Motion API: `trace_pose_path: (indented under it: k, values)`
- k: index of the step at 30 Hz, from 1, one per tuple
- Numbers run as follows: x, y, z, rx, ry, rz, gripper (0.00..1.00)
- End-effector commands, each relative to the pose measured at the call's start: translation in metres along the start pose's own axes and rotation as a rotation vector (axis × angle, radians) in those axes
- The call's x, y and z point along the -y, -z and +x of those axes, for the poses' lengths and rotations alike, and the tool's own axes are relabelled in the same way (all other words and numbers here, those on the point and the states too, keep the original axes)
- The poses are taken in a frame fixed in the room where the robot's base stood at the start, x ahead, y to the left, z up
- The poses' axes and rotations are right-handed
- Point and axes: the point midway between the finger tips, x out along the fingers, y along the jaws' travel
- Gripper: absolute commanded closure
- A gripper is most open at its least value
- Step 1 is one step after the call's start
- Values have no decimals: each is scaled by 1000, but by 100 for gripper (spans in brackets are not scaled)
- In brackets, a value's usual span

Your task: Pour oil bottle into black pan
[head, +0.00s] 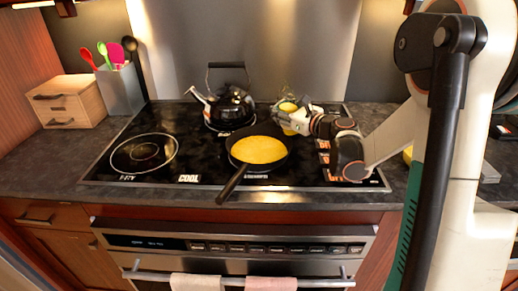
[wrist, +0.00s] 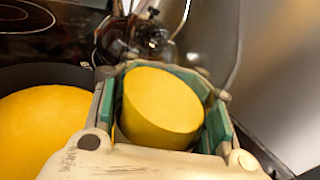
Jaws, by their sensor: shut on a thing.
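The black pan (head: 234,181) sits on the front middle of the cooktop, its handle toward the front edge. A flat yellow layer (head: 259,149) covers its inside; this layer also shows at the left of the wrist view (wrist: 40,130). My gripper (head: 291,117) is shut on the oil bottle (head: 288,107), just behind and right of the pan. The bottle has a yellow lower part and a faint clear upper part, and looks roughly upright in the head view. In the wrist view the yellow part (wrist: 160,105) lies between both fingers. I cannot make out the bottle's mouth.
A black kettle (head: 235,104) stands on the back burner, left of the bottle. The front left burner (head: 143,153) is bare. A utensil holder (head: 120,90) and a small wooden drawer box (head: 69,101) stand at the left. A steel wall panel (head: 255,45) rises behind.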

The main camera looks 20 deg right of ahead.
Motion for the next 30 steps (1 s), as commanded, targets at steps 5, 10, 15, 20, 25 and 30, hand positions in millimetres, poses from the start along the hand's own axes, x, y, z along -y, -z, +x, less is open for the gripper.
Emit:
trace_pose_path:
  k: [5, 10, 15, 20, 25, 30]
  values:
    - [-3, -4, 1, 35, 0, 91, 100]
    - [-3, -5, 1, 34, 0, 87, 100]
    - [0, -16, 0, 34, 0, 86, 100]
    - [2, -31, -1, 33, 0, 85, 100]
    - [5, -43, -2, 33, 0, 85, 100]
    - [5, -43, -2, 33, 0, 84, 100]
